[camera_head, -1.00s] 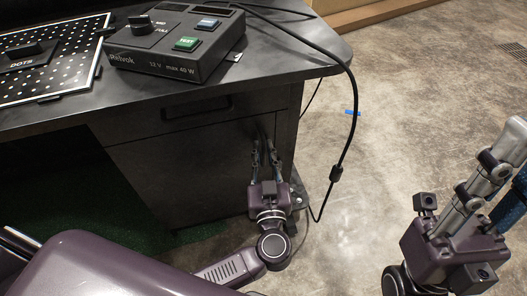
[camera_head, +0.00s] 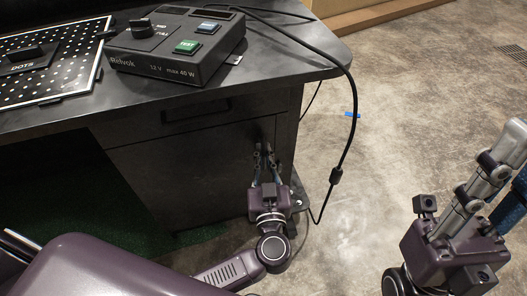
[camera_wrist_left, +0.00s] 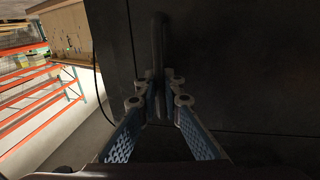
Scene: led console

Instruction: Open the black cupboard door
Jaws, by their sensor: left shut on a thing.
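The black cupboard door (camera_head: 195,175) is the lower front of the dark desk cabinet, below a drawer (camera_head: 196,110). It looks closed, flush with the cabinet front. My left gripper (camera_head: 264,155) is at the door's upper right side. In the left wrist view, my left gripper (camera_wrist_left: 159,98) is shut on the lower end of the dark upright door handle (camera_wrist_left: 158,45). In the head view the handle is mostly hidden by the fingers. My right gripper (camera_head: 510,140) stands over the floor at the right, away from the desk; its fingertips are not clear.
On the desk top (camera_head: 285,65) are a control box (camera_head: 175,50) and a dotted panel (camera_head: 50,60). A black cable (camera_head: 349,125) hangs off the desk's right edge close to my left gripper. The floor (camera_head: 420,100) right of the desk is clear.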

